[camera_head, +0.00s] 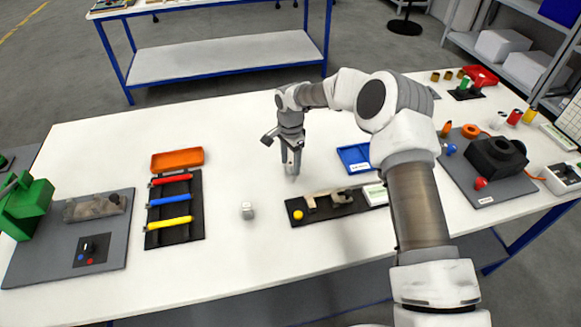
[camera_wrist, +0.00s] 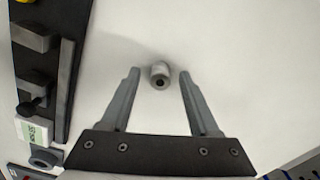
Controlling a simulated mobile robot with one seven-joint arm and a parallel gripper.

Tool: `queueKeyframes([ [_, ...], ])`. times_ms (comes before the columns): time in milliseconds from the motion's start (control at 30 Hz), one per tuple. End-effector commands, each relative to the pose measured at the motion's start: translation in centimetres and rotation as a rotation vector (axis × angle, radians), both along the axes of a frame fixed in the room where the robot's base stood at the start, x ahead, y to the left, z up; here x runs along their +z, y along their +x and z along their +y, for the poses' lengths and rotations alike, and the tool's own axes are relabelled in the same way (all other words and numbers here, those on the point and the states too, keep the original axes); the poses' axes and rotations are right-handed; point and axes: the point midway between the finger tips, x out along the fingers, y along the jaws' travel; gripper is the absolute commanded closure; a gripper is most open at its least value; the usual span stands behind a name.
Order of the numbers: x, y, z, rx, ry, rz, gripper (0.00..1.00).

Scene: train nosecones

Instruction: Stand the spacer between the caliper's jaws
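The spacer (camera_wrist: 159,74) is a small grey cylinder with a dark hole in the end facing the wrist camera. It is on the white table, between and just ahead of the fingertips. My gripper (camera_wrist: 160,72) is open, one finger on each side, with gaps to the spacer. In the head view my gripper (camera_head: 292,172) points down behind the caliper, and the spacer is not clear there. The caliper (camera_head: 328,203) lies on a black board near the front edge. In the wrist view its jaw (camera_wrist: 34,37) and second jaw (camera_wrist: 30,84) stand apart with nothing between them.
A yellow ball (camera_head: 298,214) sits at the board's left end. A blue tray (camera_head: 355,157) is right of my gripper. A black rack (camera_head: 174,207) with coloured bars and an orange tray (camera_head: 177,160) are left.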

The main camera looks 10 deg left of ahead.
Motion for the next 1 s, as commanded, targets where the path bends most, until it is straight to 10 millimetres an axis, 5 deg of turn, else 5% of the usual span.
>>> queueKeyframes([
  [33, 0.0, 0.0, 0.0, 0.000, 0.000, 0.000, 0.49],
  [333, 0.0, 0.0, 0.0, 0.000, 0.000, 0.000, 1.00],
  [767, 0.3, 0.0, 0.0, 0.000, 0.000, -0.001, 1.00],
  [1000, 2.4, 0.1, 0.0, 0.000, 0.001, -0.005, 1.00],
])
